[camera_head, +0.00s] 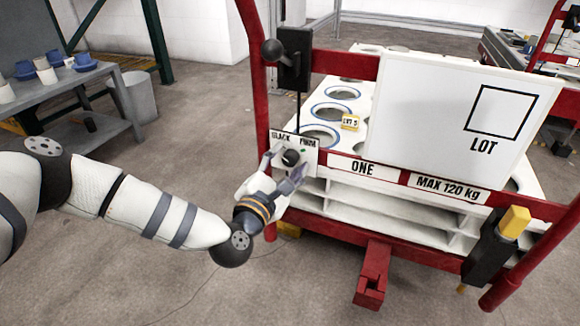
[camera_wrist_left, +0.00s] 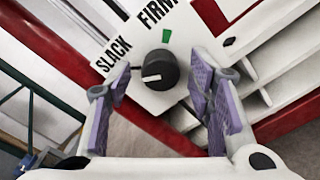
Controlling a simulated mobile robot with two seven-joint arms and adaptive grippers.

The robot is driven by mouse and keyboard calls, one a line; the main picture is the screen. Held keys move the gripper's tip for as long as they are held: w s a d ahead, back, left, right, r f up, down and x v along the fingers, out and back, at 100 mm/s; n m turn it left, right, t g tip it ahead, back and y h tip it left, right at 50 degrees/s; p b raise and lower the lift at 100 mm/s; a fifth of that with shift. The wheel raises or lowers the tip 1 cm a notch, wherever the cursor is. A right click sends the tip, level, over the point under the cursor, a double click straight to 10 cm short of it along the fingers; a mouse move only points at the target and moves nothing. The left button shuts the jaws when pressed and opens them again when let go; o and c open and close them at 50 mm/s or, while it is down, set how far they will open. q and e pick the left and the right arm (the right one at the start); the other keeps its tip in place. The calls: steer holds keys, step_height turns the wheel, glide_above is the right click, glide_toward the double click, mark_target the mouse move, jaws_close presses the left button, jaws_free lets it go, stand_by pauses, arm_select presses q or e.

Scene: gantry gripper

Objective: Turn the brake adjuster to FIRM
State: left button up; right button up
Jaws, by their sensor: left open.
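The brake adjuster is a round black knob (camera_head: 290,157) on a white plate (camera_head: 311,161) at the left post of the red cart. In the left wrist view the knob (camera_wrist_left: 160,70) shows a white pointer line aimed left, on the side of the word SLACK (camera_wrist_left: 112,56) and away from the green mark (camera_wrist_left: 166,36) beside FIRM (camera_wrist_left: 157,13). My left gripper (camera_head: 285,166) is open in front of the knob. In the left wrist view its purple-padded fingers (camera_wrist_left: 160,88) stand either side of the knob, with gaps showing. My right gripper is out of view.
A black lever with a ball (camera_head: 272,50) stands above the knob plate. A white LOT board (camera_head: 455,115) hangs on the cart's red rail (camera_head: 345,64). A grey bench (camera_head: 62,97) with cups is at the left, with bare floor in between.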

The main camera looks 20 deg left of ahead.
arm_select(q)
steer(key=shift+w, duration=0.45)
jaws_close()
